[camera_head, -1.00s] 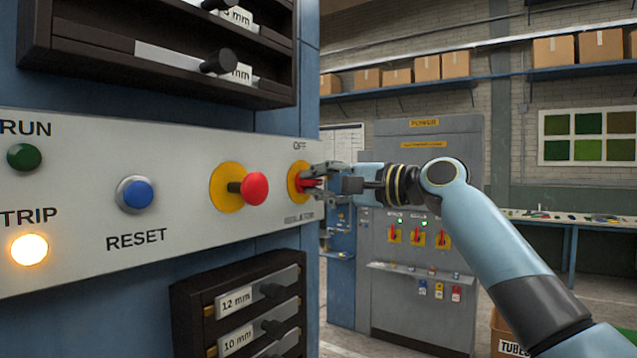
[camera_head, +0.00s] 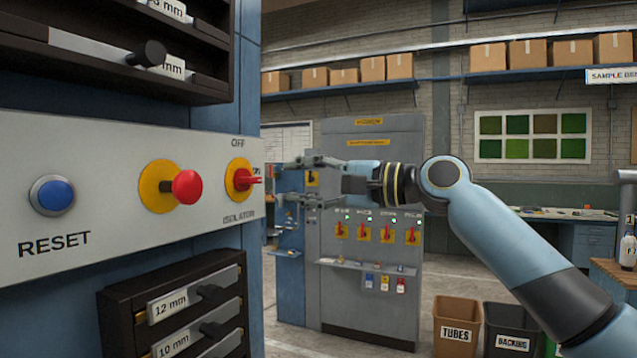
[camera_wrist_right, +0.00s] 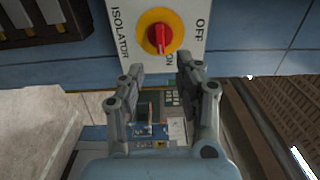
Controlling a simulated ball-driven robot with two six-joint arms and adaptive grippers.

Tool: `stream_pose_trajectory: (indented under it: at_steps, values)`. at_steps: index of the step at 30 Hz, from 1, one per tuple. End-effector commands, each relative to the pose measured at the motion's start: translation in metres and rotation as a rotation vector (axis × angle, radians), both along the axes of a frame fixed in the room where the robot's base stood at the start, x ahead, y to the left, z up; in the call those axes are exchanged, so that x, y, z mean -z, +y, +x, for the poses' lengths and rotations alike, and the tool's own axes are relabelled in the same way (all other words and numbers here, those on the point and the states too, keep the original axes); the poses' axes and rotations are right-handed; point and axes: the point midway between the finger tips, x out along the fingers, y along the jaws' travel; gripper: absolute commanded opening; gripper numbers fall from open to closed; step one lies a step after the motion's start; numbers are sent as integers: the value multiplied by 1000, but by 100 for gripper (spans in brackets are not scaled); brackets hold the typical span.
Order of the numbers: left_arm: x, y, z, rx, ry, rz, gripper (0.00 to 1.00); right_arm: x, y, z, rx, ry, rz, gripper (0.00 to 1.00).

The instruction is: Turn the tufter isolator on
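The tufter isolator (camera_head: 241,180) is a red rotary handle on a yellow disc at the right end of the pale panel. The right wrist view shows it turned sideways (camera_wrist_right: 160,38), with the red handle lying along the line to the ON mark, not towards OFF. In the head view the handle points right, level. My right gripper (camera_head: 288,180) is open and empty, just right of the handle and apart from it. In the right wrist view its spread fingers (camera_wrist_right: 161,76) have a gap between them and the handle. My left gripper is not in view.
A red stop button (camera_head: 187,187) and blue RESET button (camera_head: 52,195) sit left on the panel (camera_head: 100,150). Dark racks with rods are above and below. A grey power cabinet (camera_head: 372,270) stands behind my arm. Bins for tubes (camera_head: 457,322) and backing (camera_head: 510,330) stand on the floor.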

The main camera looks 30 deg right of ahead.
Motion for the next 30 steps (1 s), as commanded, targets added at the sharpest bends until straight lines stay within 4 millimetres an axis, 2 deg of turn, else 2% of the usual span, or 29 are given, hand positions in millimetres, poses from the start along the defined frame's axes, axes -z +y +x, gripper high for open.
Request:
stream_pose_trajectory:
  at_steps: [3,9,25,28,29,30]
  values:
    - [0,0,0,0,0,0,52,1,-12,-15,1,1,-5,35]
    - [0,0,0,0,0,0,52,0,-20,-26,-1,1,-1,35]
    - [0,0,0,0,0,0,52,0,-20,-27,-1,0,0,35]
    - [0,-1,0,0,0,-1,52,12,-16,-30,-3,4,-36,35]
    - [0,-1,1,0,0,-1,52,20,-13,-33,-6,6,-62,35]
    - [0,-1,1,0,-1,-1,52,37,-7,-37,-10,12,-110,35]
